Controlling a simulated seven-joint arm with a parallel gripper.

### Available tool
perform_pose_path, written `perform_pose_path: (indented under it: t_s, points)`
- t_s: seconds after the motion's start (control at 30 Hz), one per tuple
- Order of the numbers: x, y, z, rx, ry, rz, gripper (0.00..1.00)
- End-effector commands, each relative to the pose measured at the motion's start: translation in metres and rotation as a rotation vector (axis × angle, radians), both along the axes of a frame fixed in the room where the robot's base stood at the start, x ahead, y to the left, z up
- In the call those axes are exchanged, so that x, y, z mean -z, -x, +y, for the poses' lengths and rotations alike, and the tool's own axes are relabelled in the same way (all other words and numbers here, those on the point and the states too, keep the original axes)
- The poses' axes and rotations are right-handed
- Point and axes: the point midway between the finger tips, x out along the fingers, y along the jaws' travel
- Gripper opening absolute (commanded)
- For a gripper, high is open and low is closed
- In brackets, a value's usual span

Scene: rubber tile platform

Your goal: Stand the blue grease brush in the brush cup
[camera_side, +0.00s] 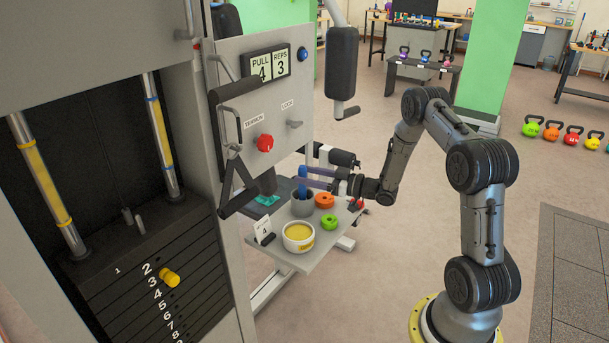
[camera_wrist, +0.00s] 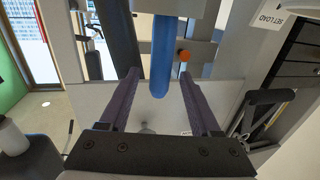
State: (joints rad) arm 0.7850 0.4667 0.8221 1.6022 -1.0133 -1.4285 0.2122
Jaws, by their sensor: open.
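The blue grease brush (camera_side: 302,172) stands upright in the grey brush cup (camera_side: 303,205) on the tray. Its lower part is hidden inside the cup. My gripper (camera_side: 304,178) is level with the upper part of the brush, with its purple fingers reaching in from the right. In the wrist view my gripper (camera_wrist: 159,76) is open, with one finger on each side of the blue brush (camera_wrist: 161,60) and a gap on both sides. The cup (camera_wrist: 185,6) shows only as a pale edge at the top of the wrist view.
Open floor lies right of the tray.

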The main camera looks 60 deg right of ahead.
Motion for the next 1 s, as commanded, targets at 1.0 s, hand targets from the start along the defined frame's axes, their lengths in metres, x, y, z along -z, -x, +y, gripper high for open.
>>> perform_pose_path:
  t_s: [1.0]
  points:
    - [-0.001, 0.104, -0.023, 0.001, 0.0, -0.001, 0.64]
